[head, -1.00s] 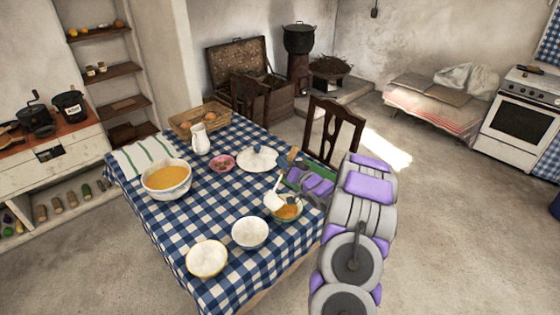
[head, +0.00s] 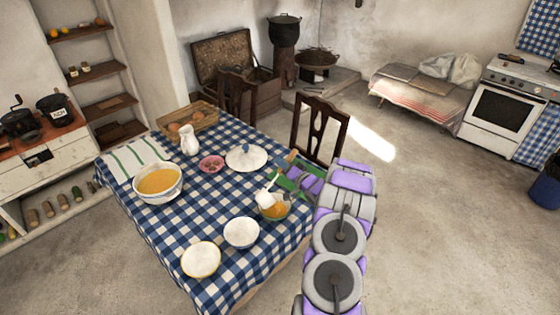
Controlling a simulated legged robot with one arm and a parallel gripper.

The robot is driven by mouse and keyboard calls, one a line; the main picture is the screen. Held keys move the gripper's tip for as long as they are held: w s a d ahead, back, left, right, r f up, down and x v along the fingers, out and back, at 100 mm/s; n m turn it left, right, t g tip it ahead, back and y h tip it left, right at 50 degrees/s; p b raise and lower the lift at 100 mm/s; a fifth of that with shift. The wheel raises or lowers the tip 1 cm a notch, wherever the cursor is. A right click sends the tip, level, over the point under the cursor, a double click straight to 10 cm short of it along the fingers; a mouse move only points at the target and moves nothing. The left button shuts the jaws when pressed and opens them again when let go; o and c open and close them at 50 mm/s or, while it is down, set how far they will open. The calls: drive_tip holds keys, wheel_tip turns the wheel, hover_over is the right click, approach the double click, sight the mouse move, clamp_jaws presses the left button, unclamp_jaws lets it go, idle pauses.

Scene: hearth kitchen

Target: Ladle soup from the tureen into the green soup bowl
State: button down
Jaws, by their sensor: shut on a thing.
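The tureen (head: 141,191) is a wide white bowl of orange soup at the left of the table. The green soup bowl (head: 286,212) stands near the table's right edge and has orange soup in it. My gripper (head: 291,178) is shut on the ladle (head: 265,198), to the right of and behind the green bowl. The ladle's white cup is over the left back part of this bowl and hides some of it. I cannot tell whether the cup touches the bowl or still holds soup. My arm partly hides the gripper.
Two pale bowls (head: 241,232) (head: 201,260) stand in front on the checked tablecloth (head: 190,225). A white lid (head: 246,158), a pink dish (head: 211,164), a white jug (head: 189,140) and a basket (head: 200,118) are behind. A chair (head: 320,130) stands close behind my gripper. The floor at right is clear.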

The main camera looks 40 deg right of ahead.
drive_tip(key=d+f+m+p, duration=0.2)
drive_tip(key=d+f+m, duration=0.2)
drive_tip(key=d+m, duration=0.1)
drive_tip(key=shift+s+d+f, duration=0.15)
drive_tip(key=shift+d+f, duration=0.05)
drive_tip(key=shift+f, duration=0.2)
idle(0.4)
idle(1.3)
